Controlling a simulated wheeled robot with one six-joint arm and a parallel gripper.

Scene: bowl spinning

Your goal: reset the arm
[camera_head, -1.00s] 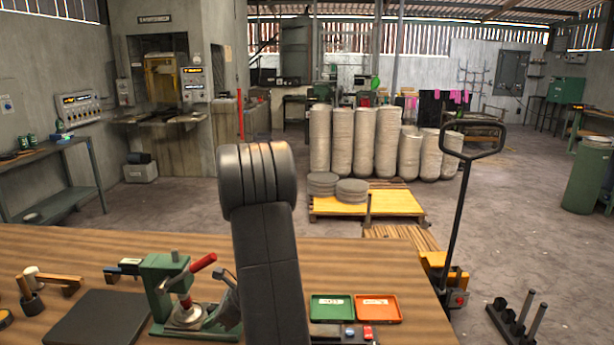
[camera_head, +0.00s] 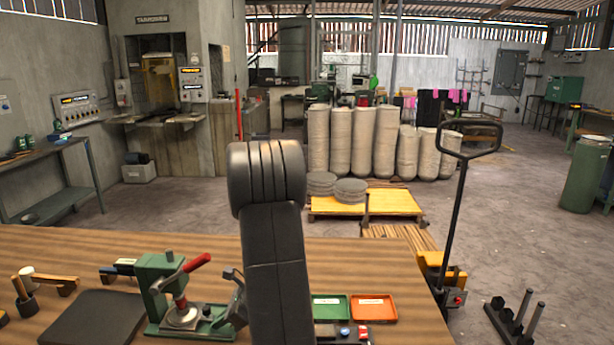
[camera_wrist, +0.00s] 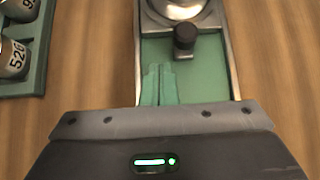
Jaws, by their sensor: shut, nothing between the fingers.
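My arm rises in front of the wooden table in the head view and hides part of it. My gripper shows in the wrist view (camera_wrist: 159,85), its two slim greenish fingers together with no gap and nothing between them. It is over the green base of the bench press (camera_wrist: 209,75), close to a black knob (camera_wrist: 184,38) and a round metal plate (camera_wrist: 178,8). Whether the fingers touch the base I cannot tell. In the head view the green press (camera_head: 155,290) with its red handle stands left of my arm.
A dark mat (camera_head: 95,318) lies left of the press. A green tray (camera_head: 331,306) and an orange tray (camera_head: 374,307) lie right of my arm. A green rack (camera_wrist: 38,75) holds metal weights in the wrist view. The table's far middle is bare.

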